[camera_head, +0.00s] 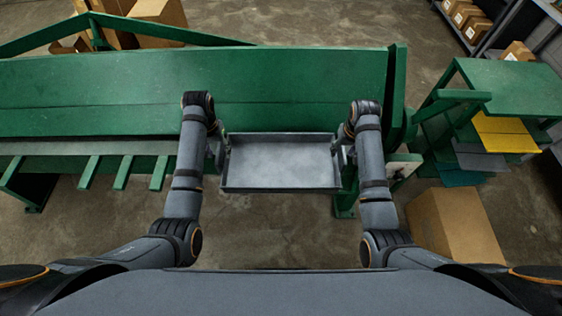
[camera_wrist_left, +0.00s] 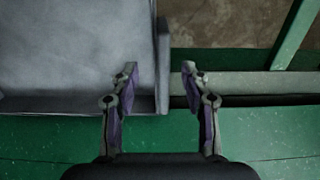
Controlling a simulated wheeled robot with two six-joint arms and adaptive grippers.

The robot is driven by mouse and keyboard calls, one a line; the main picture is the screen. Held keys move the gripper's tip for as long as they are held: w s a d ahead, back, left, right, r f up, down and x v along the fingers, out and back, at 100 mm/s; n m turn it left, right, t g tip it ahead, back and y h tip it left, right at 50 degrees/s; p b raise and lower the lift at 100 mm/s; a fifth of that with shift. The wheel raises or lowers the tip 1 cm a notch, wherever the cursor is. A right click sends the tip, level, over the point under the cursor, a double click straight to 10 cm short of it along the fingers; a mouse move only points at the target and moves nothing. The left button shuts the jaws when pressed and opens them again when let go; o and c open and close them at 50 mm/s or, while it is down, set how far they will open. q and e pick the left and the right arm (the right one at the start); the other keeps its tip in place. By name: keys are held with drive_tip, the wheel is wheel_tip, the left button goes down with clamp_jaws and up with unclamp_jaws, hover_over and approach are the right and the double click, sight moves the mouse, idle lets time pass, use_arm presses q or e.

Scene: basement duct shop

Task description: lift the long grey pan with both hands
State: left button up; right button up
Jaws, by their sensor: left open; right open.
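The long grey pan (camera_head: 281,165), a shallow tray with raised walls, lies level in the middle of the head view at the front of the green machine. My left gripper (camera_head: 221,146) is at the pan's left end, open. In the left wrist view the open left gripper (camera_wrist_left: 160,74) has one finger over the pan's inside and one outside, with the pan's end wall (camera_wrist_left: 162,60) between them. My right gripper (camera_head: 339,148) is at the pan's right end, open; its fingertips are small and partly hidden by the wrist.
The green machine (camera_head: 290,75) spans the back, with green bars (camera_head: 124,172) at its left front. A cardboard box (camera_head: 453,227) stands on the floor at right, below a green rack (camera_head: 510,85) with coloured sheets. Bare floor shows in front of the pan.

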sight(223, 162)
use_arm(q)
wheel_tip(223, 162, down, 7)
drive_tip(key=shift+r, duration=0.2)
use_arm(e)
drive_tip(key=f, duration=0.6)
drive_tip(key=shift+w+f, duration=0.3)
drive_tip(key=shift+w, duration=0.05)
use_arm(q)
drive_tip(key=shift+f, duration=0.4)
use_arm(e)
drive_tip(key=shift+w+f, duration=0.15)
drive_tip(key=shift+f, duration=0.25)
use_arm(q)
drive_tip(key=shift+c, duration=0.3)
use_arm(e)
drive_tip(key=shift+c, duration=0.3)
use_arm(q)
clamp_jaws()
use_arm(e)
drive_tip(key=shift+r, duration=0.1)
clamp_jaws()
use_arm(q)
drive_tip(key=shift+r, duration=0.1)
